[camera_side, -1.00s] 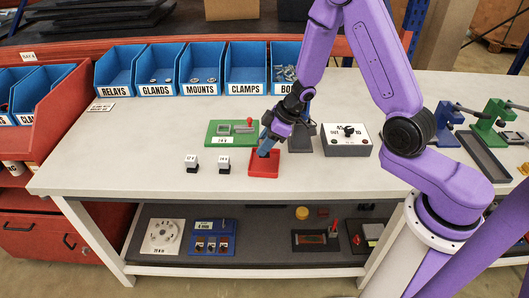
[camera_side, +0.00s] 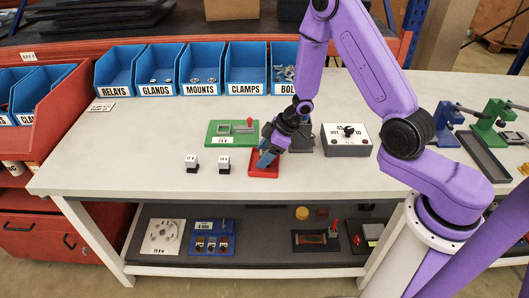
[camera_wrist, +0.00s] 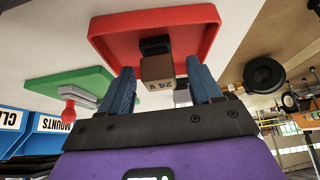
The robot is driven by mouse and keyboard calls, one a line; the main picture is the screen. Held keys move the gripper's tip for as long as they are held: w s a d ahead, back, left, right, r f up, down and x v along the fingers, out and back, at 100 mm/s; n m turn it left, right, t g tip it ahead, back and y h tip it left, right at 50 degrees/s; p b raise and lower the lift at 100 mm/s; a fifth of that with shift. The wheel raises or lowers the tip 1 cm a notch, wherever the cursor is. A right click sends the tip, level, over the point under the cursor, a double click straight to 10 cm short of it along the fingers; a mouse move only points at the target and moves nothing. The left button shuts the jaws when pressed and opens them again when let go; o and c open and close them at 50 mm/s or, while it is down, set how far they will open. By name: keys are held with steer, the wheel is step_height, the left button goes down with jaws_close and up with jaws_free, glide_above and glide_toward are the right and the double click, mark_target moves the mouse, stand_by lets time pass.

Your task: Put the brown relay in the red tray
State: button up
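The red tray (camera_side: 262,171) lies on the bench in front of the green fixture; it fills the top of the wrist view (camera_wrist: 200,28). The brown relay (camera_wrist: 158,69), with a black base and an upside-down "24 V" label, appears within the tray in the wrist view. The gripper hides it in the side view. My gripper (camera_side: 265,160) reaches down at the tray. In the wrist view its blue fingers (camera_wrist: 163,88) stand either side of the relay, with a visible gap on each side.
Two white relays (camera_side: 191,163) (camera_side: 224,164) stand left of the tray. The green fixture (camera_side: 220,133) is behind it, and a grey switch box (camera_side: 347,146) stands to the right. Blue bins (camera_side: 246,68) line the back. The bench front left is clear.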

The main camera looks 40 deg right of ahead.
steer(key=shift+s+d+r+t+h, duration=0.5)
steer(key=shift+s+d+r, duration=0.25)
steer(key=shift+r, duration=2.85)
steer(key=shift+s+d+r+t+h, duration=0.4)
steer(key=shift+s+d+r+h, duration=0.25)
steer(key=shift+r, duration=2.95)
steer(key=s+a+r+n+g, duration=0.1)
steer(key=s+a+r+g, duration=0.1)
steer(key=s, duration=1.2)
steer(key=s+a+r+n+g+h, duration=0.1)
steer(key=s+r+n+g, duration=0.1)
steer(key=s, duration=1.2)
steer(key=shift+s+a+r+n+g, duration=0.3)
steer(key=shift+a+r+g, duration=0.1)
steer(key=shift+r+g, duration=0.5)
